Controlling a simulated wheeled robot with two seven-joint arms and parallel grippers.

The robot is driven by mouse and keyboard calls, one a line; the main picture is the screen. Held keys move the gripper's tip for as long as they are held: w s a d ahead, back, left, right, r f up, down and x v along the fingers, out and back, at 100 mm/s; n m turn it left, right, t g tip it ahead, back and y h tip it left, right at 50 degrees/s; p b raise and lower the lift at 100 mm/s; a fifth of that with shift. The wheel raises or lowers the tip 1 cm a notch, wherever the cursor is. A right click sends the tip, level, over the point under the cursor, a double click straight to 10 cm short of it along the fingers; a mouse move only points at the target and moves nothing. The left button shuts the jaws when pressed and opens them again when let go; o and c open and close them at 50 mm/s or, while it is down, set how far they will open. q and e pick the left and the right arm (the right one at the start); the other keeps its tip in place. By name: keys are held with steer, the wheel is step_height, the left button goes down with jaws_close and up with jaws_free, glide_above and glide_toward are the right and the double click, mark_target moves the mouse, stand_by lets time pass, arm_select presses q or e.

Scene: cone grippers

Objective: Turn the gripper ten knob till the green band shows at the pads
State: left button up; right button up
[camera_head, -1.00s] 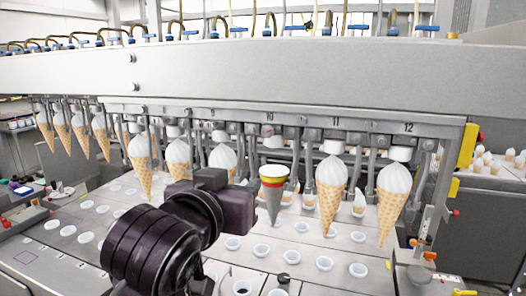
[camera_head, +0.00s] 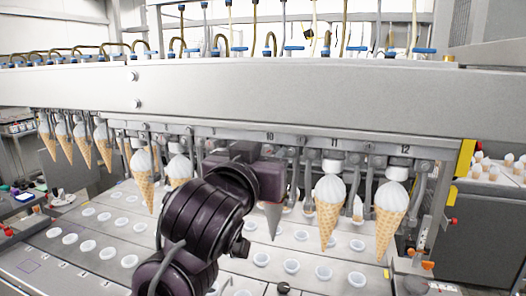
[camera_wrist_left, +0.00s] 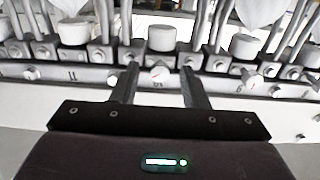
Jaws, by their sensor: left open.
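In the head view my left gripper (camera_head: 258,178) is in front of station ten and hides the knob and pads. The lower grey tip of a metal cone (camera_head: 273,220) shows below it; its coloured bands are hidden. My right gripper is not in view.
Ice cream cones hang at station eleven (camera_head: 328,205) and station twelve (camera_head: 391,212), close to the right of my gripper. More cones hang to the left. A metal deck (camera_head: 330,255) with white cups lies below. A long grey beam (camera_head: 300,95) crosses above.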

arm_select(q)
jaws_close()
steer(key=n+b, duration=0.2)
steer(key=n, duration=0.1)
steer(key=shift+n, duration=0.3)
jaws_free()
